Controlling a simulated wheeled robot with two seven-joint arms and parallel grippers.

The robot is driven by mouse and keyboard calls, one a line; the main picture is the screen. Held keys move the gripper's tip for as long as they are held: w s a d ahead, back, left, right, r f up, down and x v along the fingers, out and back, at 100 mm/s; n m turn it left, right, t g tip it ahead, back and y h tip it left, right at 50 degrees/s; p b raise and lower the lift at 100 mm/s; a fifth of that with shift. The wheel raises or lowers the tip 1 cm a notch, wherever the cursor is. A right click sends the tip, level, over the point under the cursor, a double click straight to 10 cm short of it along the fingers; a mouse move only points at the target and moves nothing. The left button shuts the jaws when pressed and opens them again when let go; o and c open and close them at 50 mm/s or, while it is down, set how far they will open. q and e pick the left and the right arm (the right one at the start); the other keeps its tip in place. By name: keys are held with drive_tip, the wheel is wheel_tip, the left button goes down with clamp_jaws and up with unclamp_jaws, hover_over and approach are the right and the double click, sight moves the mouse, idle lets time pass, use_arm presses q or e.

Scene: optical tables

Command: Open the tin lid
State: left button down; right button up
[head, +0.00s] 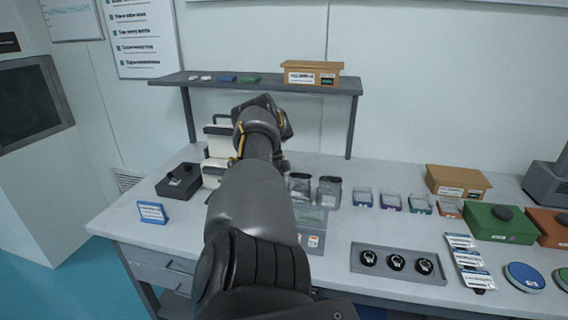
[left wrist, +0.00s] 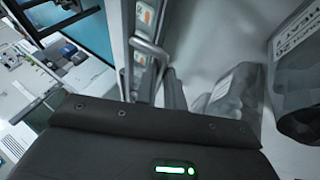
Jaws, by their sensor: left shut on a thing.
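A grey tin (head: 312,222) with orange and white labels on its front stands on the table just right of my left arm. The arm hides its left part. In the left wrist view its labelled side (left wrist: 146,14) is at the top middle, with a thin metal loop (left wrist: 150,47) beside it. My left gripper (left wrist: 158,82) is shut at the edge of the tin by this loop, seemingly on the lid. The exact contact is hard to make out. In the head view my own arm hides this gripper. My right gripper is not in view.
A grey tray (head: 398,283) with three round dark items lies to the right. White cases (head: 217,140) and a black box (head: 180,180) are left of my arm. A shelf (head: 300,87) spans the back.

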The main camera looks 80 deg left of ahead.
use_arm(q)
drive_tip(key=c, duration=1.8)
unclamp_jaws()
drive_tip(key=shift+s+d+f, duration=0.1)
drive_tip(key=shift+s+f, duration=0.05)
drive_tip(key=shift+f, duration=0.1)
drive_tip(key=o, duration=0.3)
drive_tip(key=shift+r, duration=0.1)
drive_tip(key=shift+r, duration=0.1)
drive_tip(key=shift+b+v, duration=1.9)
drive_tip(key=shift+v, duration=3.45)
